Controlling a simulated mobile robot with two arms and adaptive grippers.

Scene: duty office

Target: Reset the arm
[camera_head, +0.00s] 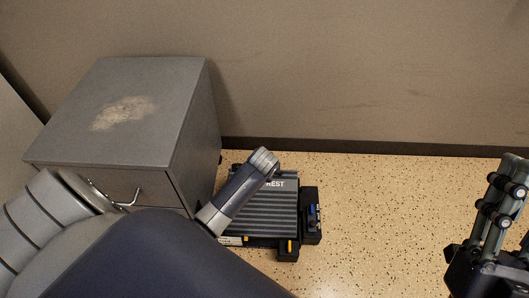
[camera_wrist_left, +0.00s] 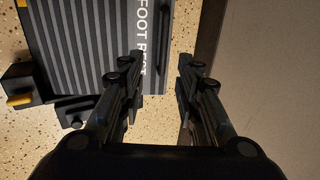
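My left arm comes in from the lower left in the head view, and one of its links reaches over a ribbed black and grey foot rest (camera_head: 286,207). My left gripper is not clearly seen there. In the left wrist view my left gripper (camera_wrist_left: 158,62) is open, its two black fingers apart with nothing between them. The foot rest (camera_wrist_left: 85,45) shows at the upper left of that view, near the left finger. My right gripper (camera_head: 505,185) is at the right edge of the head view, partly cut off; whether it is open or shut cannot be told.
A grey drawer cabinet (camera_head: 150,108) with a worn patch on top stands against the wall (camera_head: 350,70) at the left, close to my left arm. Speckled floor (camera_head: 385,225) is clear between the foot rest and my right gripper.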

